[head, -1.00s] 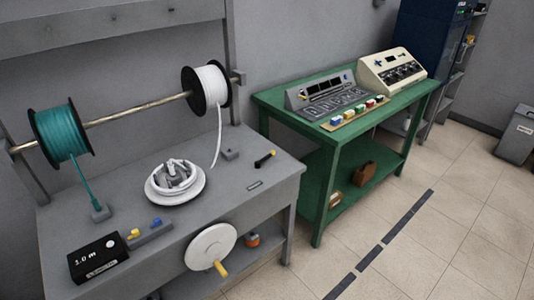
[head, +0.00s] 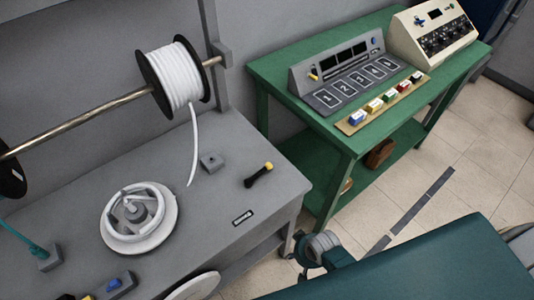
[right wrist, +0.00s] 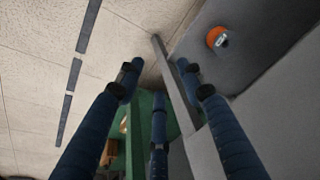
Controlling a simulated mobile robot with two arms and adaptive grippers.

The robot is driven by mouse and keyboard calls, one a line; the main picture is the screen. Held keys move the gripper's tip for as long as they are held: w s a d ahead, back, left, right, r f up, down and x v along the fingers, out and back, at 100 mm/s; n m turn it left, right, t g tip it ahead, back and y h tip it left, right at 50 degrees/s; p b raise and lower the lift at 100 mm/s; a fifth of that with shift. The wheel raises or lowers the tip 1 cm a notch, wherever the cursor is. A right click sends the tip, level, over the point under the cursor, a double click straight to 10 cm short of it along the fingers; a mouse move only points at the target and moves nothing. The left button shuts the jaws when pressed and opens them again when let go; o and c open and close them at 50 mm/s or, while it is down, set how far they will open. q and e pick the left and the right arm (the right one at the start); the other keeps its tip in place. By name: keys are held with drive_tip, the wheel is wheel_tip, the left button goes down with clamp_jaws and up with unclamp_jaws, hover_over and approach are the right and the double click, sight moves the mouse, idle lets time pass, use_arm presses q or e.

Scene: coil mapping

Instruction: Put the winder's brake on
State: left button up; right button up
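The winder has a white round plate (head: 116,252) with a coil of white cable (head: 133,236) on it, on the grey bench. To its right, a black lever with a yellow end (head: 258,176) lies slanted at the bench's right part, near a small label (head: 243,218) too small to read; it looks like the brake. The winder's handwheel (head: 197,287) is partly cut off at the bottom. My right arm comes in from the lower right, its wrist beyond the bench's front edge. The right gripper (right wrist: 158,88) has its fingers spread and empty. My left gripper is out of view.
A white cable spool (head: 180,75) hangs on a rod, its end reaching the bench beside a small grey block (head: 211,162). A green table (head: 345,140) with consoles stands at the right.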

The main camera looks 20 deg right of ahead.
drive_tip(key=w+a+r+m+p, duration=0.15)
drive_tip(key=w+r, duration=0.35)
drive_tip(key=r, duration=0.7)
wheel_tip(320, 180, up, 20)
drive_tip(key=m+t+y+p, duration=0.1)
drive_tip(key=m+y+p, duration=0.1)
drive_tip(key=m, duration=0.7)
hover_over(270, 165)
drive_tip(key=s+d, duration=0.2)
drive_tip(key=s, duration=0.1)
drive_tip(key=p+x, duration=0.1)
drive_tip(key=x, duration=0.7)
drive_tip(key=shift+a, duration=0.15)
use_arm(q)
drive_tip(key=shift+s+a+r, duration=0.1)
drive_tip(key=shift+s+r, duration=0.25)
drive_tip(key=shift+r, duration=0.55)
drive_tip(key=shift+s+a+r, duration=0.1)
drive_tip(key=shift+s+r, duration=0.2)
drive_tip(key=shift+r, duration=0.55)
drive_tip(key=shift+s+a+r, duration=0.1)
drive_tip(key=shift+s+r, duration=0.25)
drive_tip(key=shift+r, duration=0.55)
use_arm(e)
drive_tip(key=shift+w+a+f, duration=0.1)
drive_tip(key=shift+w+f, duration=0.15)
drive_tip(key=shift+f, duration=0.35)
drive_tip(key=shift+r, duration=0.1)
clamp_jaws()
